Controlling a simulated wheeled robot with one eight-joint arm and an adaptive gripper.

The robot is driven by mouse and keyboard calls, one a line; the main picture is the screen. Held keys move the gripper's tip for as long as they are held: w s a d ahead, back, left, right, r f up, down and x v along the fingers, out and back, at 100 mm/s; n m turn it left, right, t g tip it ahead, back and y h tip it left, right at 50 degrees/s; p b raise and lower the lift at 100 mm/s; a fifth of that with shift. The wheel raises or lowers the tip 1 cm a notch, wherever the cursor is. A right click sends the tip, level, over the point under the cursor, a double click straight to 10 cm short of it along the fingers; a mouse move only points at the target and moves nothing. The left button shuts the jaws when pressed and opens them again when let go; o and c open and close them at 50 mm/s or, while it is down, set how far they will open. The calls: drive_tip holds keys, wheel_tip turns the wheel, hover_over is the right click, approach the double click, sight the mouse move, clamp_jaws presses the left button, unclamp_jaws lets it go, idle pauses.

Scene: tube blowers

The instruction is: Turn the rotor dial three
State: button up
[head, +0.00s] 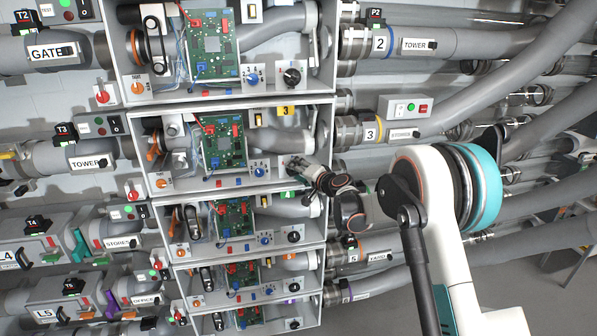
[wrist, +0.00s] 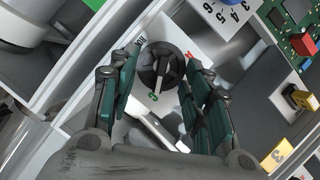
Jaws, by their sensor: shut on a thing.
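The rotor dial of box three is a round black knob with a white pointer line (wrist: 163,66), on a white plate in the wrist view. Its pointer points down in the picture, toward a green mark. A red mark is on the plate to its right and black lettering to its left. My gripper (wrist: 164,70) has its teal-backed fingers on both sides of the knob, shut on it. In the head view my gripper (head: 298,166) reaches the lower right of box three (head: 335,118) and hides the dial there.
A yellow tag "3" (head: 285,111) marks the box. A green circuit board (head: 224,144) and a small blue knob (head: 259,171) are left of my gripper. Similar boxes stand above and below. A yellow switch (wrist: 300,98) is near in the wrist view. Grey pipes run along the right.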

drive_tip(key=n+h+b, duration=0.1)
drive_tip(key=n, duration=0.1)
drive_tip(key=a+n+h, duration=0.1)
drive_tip(key=n+h, duration=0.1)
drive_tip(key=n, duration=0.1)
drive_tip(key=n+h+b, duration=0.1)
drive_tip(key=n+h, duration=0.1)
drive_tip(key=n, duration=0.1)
drive_tip(key=shift+s+a+r+b, duration=0.2)
drive_tip(key=shift+r+b, duration=0.15)
drive_tip(key=shift+r, duration=0.05)
idle(0.3)
drive_tip(key=shift+h, duration=0.3)
drive_tip(key=o, duration=1)
